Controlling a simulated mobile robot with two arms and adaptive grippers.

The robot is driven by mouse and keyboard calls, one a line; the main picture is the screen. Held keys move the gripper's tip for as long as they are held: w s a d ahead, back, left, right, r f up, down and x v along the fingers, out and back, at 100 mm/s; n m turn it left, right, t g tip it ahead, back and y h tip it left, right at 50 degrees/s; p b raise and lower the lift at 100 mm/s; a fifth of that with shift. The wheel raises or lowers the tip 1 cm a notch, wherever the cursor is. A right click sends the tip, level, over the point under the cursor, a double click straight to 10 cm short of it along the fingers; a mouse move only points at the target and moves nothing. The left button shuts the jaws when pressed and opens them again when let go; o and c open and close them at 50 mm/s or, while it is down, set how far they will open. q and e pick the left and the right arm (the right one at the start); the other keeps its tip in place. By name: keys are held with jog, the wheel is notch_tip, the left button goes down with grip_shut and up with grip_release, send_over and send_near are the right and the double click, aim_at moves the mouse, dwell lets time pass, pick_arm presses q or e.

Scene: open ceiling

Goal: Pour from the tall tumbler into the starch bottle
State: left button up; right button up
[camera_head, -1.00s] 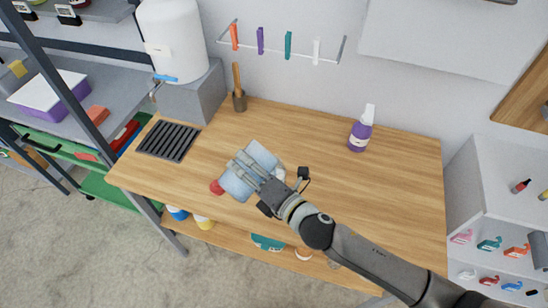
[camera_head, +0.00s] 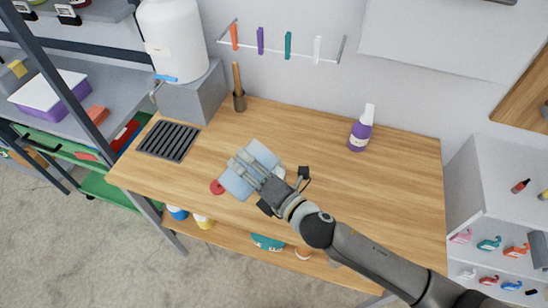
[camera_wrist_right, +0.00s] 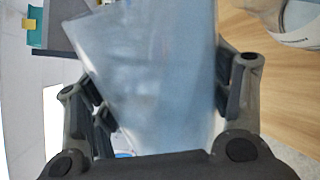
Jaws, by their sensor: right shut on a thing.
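The tall tumbler (camera_head: 262,153) is pale blue and translucent. My right gripper (camera_head: 250,173) is shut around it over the left half of the wooden table. In the right wrist view the tumbler (camera_wrist_right: 160,70) fills the middle, leaning, between the fingers of the right gripper (camera_wrist_right: 165,100). A white bottle with a grey-blue label (camera_wrist_right: 300,22), apparently the starch bottle, shows at the top right there, cut off by the frame. In the head view only a bit of white (camera_head: 279,172) shows beside the gripper; the rest is hidden. My left gripper is out of view.
A red disc (camera_head: 217,187) lies near the table's front edge. A purple bottle (camera_head: 360,133) stands at the back of the table (camera_head: 400,190). The table's right half is mostly clear.

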jog(key=shift+s+a+n, duration=0.1)
jog(key=shift+n, duration=0.8)
jog(key=shift+r+n+t+p, duration=0.1)
jog(key=shift+n+t+p, duration=0.3)
jog(key=shift+n, duration=0.7)
jog(key=shift+f+n+b, duration=0.65)
jog(key=shift+f+n, duration=0.05)
jog(key=f+b, duration=0.1)
jog(key=f+n+b, duration=0.1)
jog(key=f, duration=0.1)
jog(key=s+a+f+n+b, duration=0.1)
jog(key=b, duration=0.1)
jog(key=shift+f+t, duration=0.3)
jog(key=shift+s+a+f+n+t+b, duration=0.1)
jog(key=shift+s+a+f+n+b, duration=0.2)
jog(key=shift+n, duration=0.6)
jog(key=shift+s+a+f+n+t+b, duration=0.1)
jog(key=shift+s+a+f+n+b, duration=0.2)
jog(key=shift+n, duration=0.6)
jog(key=shift+s+a+f+n+t+b, duration=0.1)
jog(key=shift+s+a+f+n+b, duration=0.2)
jog(key=shift+n, duration=0.6)
jog(key=shift+w+d, duration=0.1)
